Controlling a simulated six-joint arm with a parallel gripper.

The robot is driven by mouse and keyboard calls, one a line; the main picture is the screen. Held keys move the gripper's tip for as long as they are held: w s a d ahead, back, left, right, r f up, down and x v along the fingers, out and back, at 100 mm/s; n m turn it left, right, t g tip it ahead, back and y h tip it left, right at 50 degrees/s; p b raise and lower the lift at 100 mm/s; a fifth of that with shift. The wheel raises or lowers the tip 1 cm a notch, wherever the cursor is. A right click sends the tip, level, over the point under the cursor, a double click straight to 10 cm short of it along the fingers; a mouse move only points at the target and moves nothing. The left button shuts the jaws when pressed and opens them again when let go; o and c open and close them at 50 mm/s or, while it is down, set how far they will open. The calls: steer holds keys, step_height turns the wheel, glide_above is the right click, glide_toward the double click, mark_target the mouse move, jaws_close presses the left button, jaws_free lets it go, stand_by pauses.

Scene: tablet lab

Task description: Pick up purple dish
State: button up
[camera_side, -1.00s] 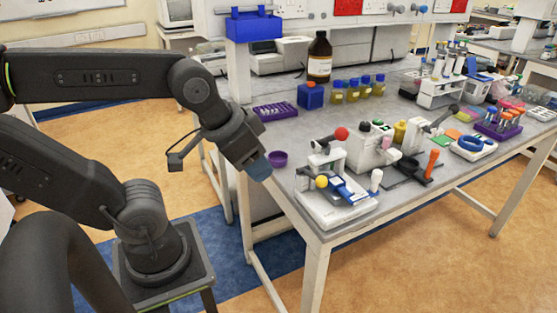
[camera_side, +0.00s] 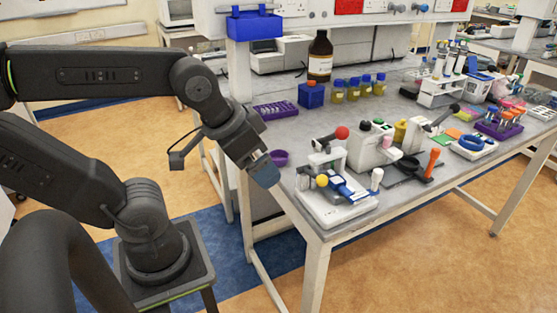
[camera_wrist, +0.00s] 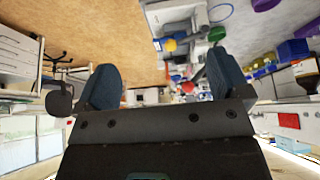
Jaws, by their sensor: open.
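The purple dish (camera_side: 280,155) is a small round bowl near the left edge of the grey bench in the side view, partly hidden by my gripper. My gripper (camera_side: 265,173) hangs tilted just in front of and left of it; contact cannot be told. In the wrist view my gripper (camera_wrist: 163,76) shows two blue-grey fingers spread wide apart with nothing held between them. A purple shape at the top edge of the wrist view (camera_wrist: 265,5) may be the dish, cut off by the frame.
The bench (camera_side: 228,150) has a purple tube rack (camera_side: 275,109) and a blue block (camera_side: 311,95) behind the dish. A white balance-like device (camera_side: 335,205) with a yellow knob stands to the right. A tall brown bottle (camera_side: 320,56) stands farther back. A blue bin (camera_side: 254,25) hangs above.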

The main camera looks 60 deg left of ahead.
steer(key=w+a+f+n+g+y, duration=0.2)
steer(key=w+a+n+g+y, duration=0.15)
steer(key=w+a+n, duration=0.6)
steer(key=n+y, duration=0.2)
steer(key=n, duration=0.4)
glide_toward(278, 159)
steer(key=shift+w+a+f+g, duration=0.45)
steer(key=shift+a+f, duration=0.05)
steer(key=x, duration=0.5)
steer(key=shift+f, duration=0.35)
steer(key=c, duration=1)
steer(key=shift+r, duration=0.15)
